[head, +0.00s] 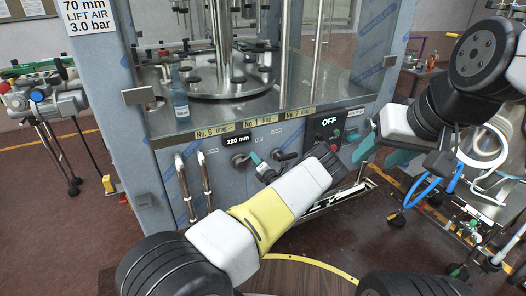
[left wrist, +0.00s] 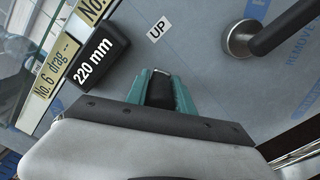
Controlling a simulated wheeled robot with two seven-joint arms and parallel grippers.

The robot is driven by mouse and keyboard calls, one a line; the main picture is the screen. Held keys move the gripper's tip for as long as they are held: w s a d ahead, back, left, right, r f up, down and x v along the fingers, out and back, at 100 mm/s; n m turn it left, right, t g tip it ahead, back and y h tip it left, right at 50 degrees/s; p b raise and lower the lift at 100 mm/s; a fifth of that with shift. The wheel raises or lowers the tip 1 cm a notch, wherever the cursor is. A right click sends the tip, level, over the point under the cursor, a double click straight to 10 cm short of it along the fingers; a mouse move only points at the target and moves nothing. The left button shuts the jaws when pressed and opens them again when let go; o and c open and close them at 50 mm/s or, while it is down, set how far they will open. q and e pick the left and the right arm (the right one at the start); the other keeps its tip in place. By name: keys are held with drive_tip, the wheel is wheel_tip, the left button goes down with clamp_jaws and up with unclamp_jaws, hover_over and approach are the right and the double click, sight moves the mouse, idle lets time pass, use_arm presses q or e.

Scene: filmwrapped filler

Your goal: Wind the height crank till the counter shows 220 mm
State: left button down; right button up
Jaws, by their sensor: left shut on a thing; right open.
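The counter (head: 237,140) on the machine's grey front panel reads 220 mm; in the left wrist view the counter (left wrist: 93,57) shows the same figure. The height crank (head: 240,158) sits just below it. My left gripper (head: 257,160) is at the crank, its teal fingers shut on the black crank handle (left wrist: 160,91), which shows between them in the left wrist view. The rest of the crank is largely hidden by the hand there. My right gripper (head: 378,152) is open and empty, right of the panel near the OFF display (head: 328,122).
A small UP label (left wrist: 158,30) is on the panel above the handle. Another dark lever (left wrist: 280,30) stands out to its right. A blue bottle (head: 180,97) stands inside the glazed machine. Two upright metal pipes (head: 205,178) are left of the crank. My left arm crosses the panel's lower right.

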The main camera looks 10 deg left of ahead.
use_arm(q)
drive_tip(key=shift+d+f, duration=0.1)
drive_tip(key=shift+d, duration=0.05)
drive_tip(key=c, duration=1.1)
unclamp_jaws()
drive_tip(key=v, duration=0.7)
drive_tip(key=shift+s+d, duration=0.2)
drive_tip(key=shift+s, duration=0.1)
